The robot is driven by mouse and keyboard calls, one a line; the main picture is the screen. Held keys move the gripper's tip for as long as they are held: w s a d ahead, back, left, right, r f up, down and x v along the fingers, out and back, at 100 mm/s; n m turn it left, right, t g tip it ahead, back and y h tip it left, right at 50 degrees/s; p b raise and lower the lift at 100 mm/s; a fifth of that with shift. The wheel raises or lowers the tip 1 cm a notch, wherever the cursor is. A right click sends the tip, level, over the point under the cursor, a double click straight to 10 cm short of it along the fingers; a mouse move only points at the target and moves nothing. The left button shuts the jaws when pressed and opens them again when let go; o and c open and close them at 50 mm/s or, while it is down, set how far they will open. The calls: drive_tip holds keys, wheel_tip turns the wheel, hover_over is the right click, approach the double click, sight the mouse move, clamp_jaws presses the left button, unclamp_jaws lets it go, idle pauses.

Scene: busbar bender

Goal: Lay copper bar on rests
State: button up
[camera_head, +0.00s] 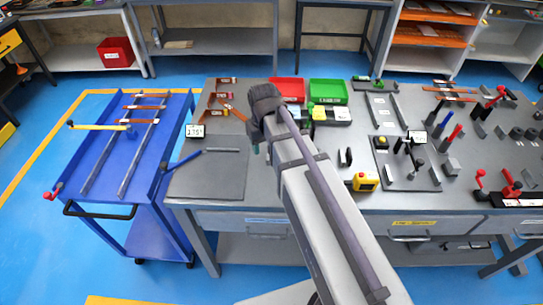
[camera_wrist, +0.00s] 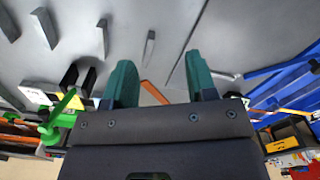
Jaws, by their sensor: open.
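My gripper (camera_head: 256,147) hangs over the left part of the grey bench, mostly hidden behind my arm in the head view. In the wrist view its two teal fingers (camera_wrist: 161,85) are apart, with nothing held between them. A thin copper-coloured strip (camera_wrist: 153,92) shows beyond the gap, and I cannot tell how far below it lies. Copper bars (camera_head: 140,107) lie across two grey rails on the blue cart at the left. Another copper-coloured piece (camera_head: 235,113) lies on the bench left of my wrist. I cannot tell which fixtures are the rests; two small dark uprights (camera_head: 345,157) stand right of my arm.
A red bin (camera_head: 287,90) and a green bin (camera_head: 328,91) stand at the bench's back. A yellow control box (camera_head: 364,182), a black-bracketed fixture (camera_head: 408,160) and several levers crowd the right. A dark mat (camera_head: 208,180) at the front left is mostly clear.

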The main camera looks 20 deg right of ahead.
drive_tip(key=shift+o, duration=0.3)
drive_tip(key=s+m, duration=0.1)
drive_tip(key=s, duration=0.9)
drive_tip(key=shift+s, duration=0.35)
drive_tip(key=shift+w+f, duration=0.2)
drive_tip(key=shift+w, duration=0.1)
drive_tip(key=n+b, duration=0.2)
drive_tip(key=n, duration=0.3)
hover_over(241, 116)
drive_tip(key=f, duration=0.1)
drive_tip(key=f+b, duration=0.3)
drive_tip(key=f, duration=0.1)
drive_tip(key=f+b, duration=0.2)
drive_tip(key=shift+a+f+b, duration=0.15)
drive_tip(key=shift+a+b, duration=0.1)
drive_tip(key=shift+b, duration=0.05)
drive_tip(key=f+b, duration=0.5)
drive_tip(key=shift+w+d+f, duration=0.1)
drive_tip(key=shift+d+f, duration=0.05)
drive_tip(key=shift+d, duration=0.1)
drive_tip(key=shift+r, duration=0.3)
clamp_jaws()
